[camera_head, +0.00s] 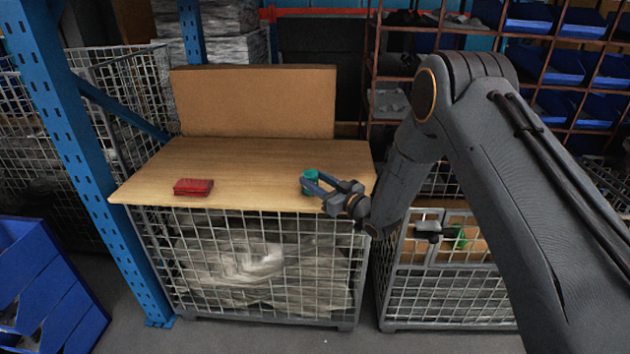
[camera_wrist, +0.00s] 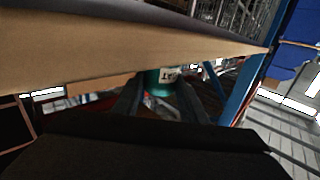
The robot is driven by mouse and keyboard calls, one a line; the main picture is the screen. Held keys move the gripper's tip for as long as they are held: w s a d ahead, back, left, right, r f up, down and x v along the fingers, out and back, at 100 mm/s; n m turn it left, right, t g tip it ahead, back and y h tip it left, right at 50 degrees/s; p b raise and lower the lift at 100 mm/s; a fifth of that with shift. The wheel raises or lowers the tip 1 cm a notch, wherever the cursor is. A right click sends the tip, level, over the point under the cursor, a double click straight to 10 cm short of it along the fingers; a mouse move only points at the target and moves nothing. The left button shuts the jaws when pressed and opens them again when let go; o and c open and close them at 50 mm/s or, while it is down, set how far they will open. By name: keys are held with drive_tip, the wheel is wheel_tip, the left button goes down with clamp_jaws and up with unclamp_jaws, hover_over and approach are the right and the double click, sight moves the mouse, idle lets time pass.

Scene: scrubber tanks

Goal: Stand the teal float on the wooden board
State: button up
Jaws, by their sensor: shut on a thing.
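The teal float (camera_head: 309,176) is between the two fingers of my gripper (camera_head: 313,188), over the front right part of the wooden board (camera_head: 255,160). The pale board (camera_wrist: 120,62) crosses that view and hides part of the float. My gripper is shut on the float. I cannot tell whether the float touches the board.
A dark red flat object (camera_head: 193,187) lies on the board at the front left. A brown panel (camera_head: 255,102) stands along the back. A blue post (camera_head: 90,150) rises at the left. A wire cage (camera_head: 250,265) is below. The board's middle is clear.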

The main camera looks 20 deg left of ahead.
drive_tip(key=shift+f, duration=0.2)
drive_tip(key=o, duration=1)
drive_tip(key=shift+d+r, duration=0.1)
drive_tip(key=shift+d, duration=0.1)
drive_tip(key=b+v, duration=0.1)
drive_tip(key=v, duration=1)
drive_tip(key=shift+s+d+b, duration=0.25)
drive_tip(key=shift+s+b, duration=0.1)
drive_tip(key=shift+b, duration=0.05)
